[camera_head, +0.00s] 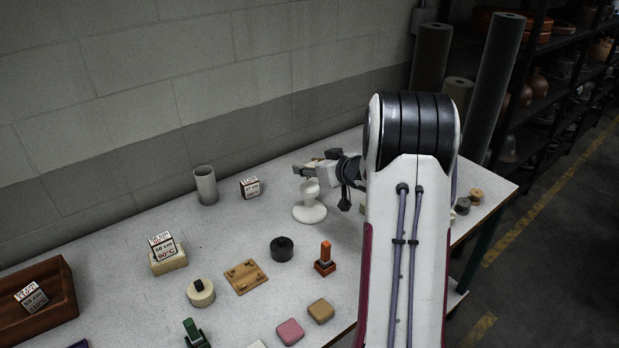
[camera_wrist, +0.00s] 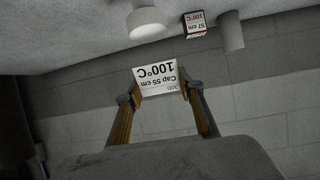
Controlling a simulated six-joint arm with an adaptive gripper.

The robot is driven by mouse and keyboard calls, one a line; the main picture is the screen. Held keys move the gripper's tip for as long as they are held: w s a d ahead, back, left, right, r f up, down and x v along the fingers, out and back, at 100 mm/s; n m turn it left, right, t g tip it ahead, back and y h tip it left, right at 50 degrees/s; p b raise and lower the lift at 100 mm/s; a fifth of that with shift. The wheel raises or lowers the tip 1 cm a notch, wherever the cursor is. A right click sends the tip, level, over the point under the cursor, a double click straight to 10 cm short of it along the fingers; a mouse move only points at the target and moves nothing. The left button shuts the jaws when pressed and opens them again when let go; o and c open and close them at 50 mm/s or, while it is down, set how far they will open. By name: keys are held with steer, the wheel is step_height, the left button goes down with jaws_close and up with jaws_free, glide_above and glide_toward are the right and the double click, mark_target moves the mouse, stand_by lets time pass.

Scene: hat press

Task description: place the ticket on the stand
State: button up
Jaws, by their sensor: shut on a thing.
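My gripper (camera_head: 322,168) is shut on a white ticket (camera_wrist: 156,80) marked "Job, Cap 55 cm, 100°C". In the wrist view the fingertips (camera_wrist: 158,92) pinch it at its two sides, and it appears upside down. In the head view the held ticket is too small to make out. A white stand with a round base (camera_head: 309,212) is below my gripper, and its white top also shows in the wrist view (camera_wrist: 148,24), apart from the ticket. A cream block (camera_head: 170,262) at the left bears another ticket (camera_head: 164,246) reading "56 cm 90°C".
A "57 cm" ticket block (camera_head: 250,187) and a grey cylinder (camera_head: 206,186) stand near the wall. A wooden tray (camera_head: 60,275) holds another ticket. A black puck (camera_head: 282,249), wooden plate (camera_head: 246,277) and orange-topped stamp (camera_head: 325,256) lie nearer. The left back table is clear.

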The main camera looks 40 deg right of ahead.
mark_target(309, 178)
steer(key=shift+f, duration=1.85)
steer(key=shift+f, duration=0.15)
steer(key=o, duration=0.7)
steer(key=shift+c, duration=0.2)
steer(key=shift+r, duration=0.2)
steer(key=v, duration=1.2)
